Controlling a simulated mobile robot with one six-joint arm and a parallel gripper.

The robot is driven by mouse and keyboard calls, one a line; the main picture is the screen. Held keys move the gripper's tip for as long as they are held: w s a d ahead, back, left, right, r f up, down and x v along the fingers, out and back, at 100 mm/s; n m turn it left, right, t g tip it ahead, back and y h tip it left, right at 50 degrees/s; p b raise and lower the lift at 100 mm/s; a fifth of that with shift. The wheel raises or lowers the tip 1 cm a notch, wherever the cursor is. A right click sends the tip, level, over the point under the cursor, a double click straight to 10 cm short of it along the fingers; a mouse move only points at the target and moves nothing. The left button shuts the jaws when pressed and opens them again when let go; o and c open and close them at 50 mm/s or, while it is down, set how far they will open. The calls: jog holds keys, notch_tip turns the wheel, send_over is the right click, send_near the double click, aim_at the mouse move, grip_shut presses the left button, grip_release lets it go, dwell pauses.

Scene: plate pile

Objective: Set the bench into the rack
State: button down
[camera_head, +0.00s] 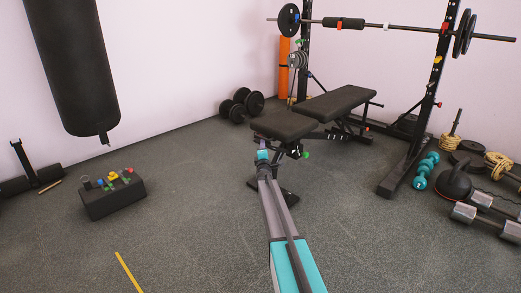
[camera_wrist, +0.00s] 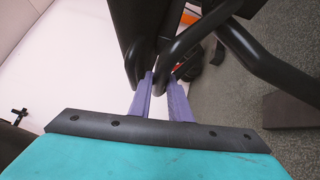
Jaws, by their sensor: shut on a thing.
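The black padded bench (camera_head: 338,103) stands on the floor in the head view, its long pad reaching back toward the rack and its shorter pad nearer me. The rack (camera_head: 436,88) is a black upright frame behind and to the right, with a loaded barbell (camera_head: 400,29) across it. My gripper (camera_wrist: 160,82) has its purple fingers closed around a black tube of the bench frame (camera_wrist: 187,38). In the head view my arm reaches to the bench's near end, where the fingers are hard to make out. The bench's lower frame is partly hidden.
Teal dumbbells (camera_head: 425,170), a kettlebell (camera_head: 454,184) and grey dumbbells (camera_head: 484,218) lie right of the rack. Black dumbbells (camera_head: 241,105) lie by the back wall. A dark box (camera_head: 112,199) and a punching bag (camera_head: 73,65) are at left. Floor between box and bench is clear.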

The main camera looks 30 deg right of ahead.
jog(key=shift+s+d, duration=0.25)
jog(key=shift+d, duration=0.45)
jog(key=c, duration=1.9)
grip_release()
jog(key=shift+w+a, duration=0.1)
jog(key=shift+a, duration=0.05)
jog(key=shift+a, duration=0.15)
jog(key=shift+v, duration=6.85)
